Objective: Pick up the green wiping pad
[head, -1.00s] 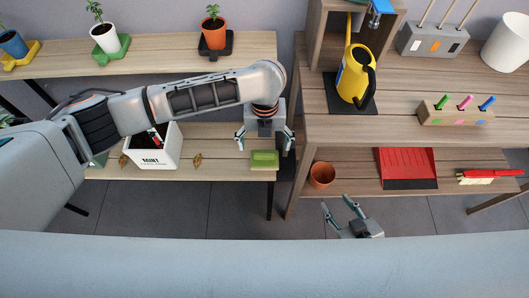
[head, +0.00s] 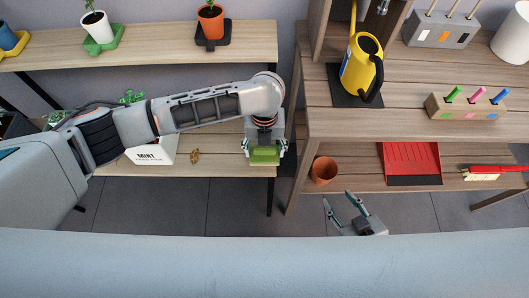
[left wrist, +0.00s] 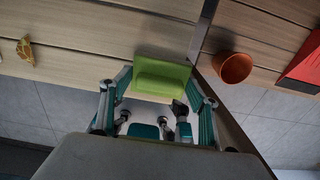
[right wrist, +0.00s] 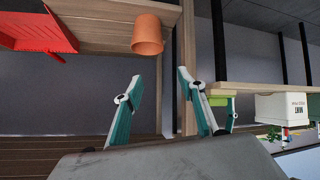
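The green wiping pad (head: 265,155) lies on the lower wooden shelf at its right end. It also shows in the left wrist view (left wrist: 162,78) between my left fingers. My left gripper (head: 265,149) points down over the pad, open, with one finger at each side of it. I cannot tell whether the fingers touch the pad. My right gripper (head: 337,198) is open and empty, low in front of the right table. In the right wrist view a small part of the pad (right wrist: 218,100) shows behind a finger.
A white mint planter (head: 155,152) and a dry leaf (head: 195,156) are to the left on the same shelf. A terracotta pot (head: 323,170), red dustpan (head: 410,163) and red brush (head: 495,172) are on the right lower shelf. A table leg (head: 296,180) stands right of the pad.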

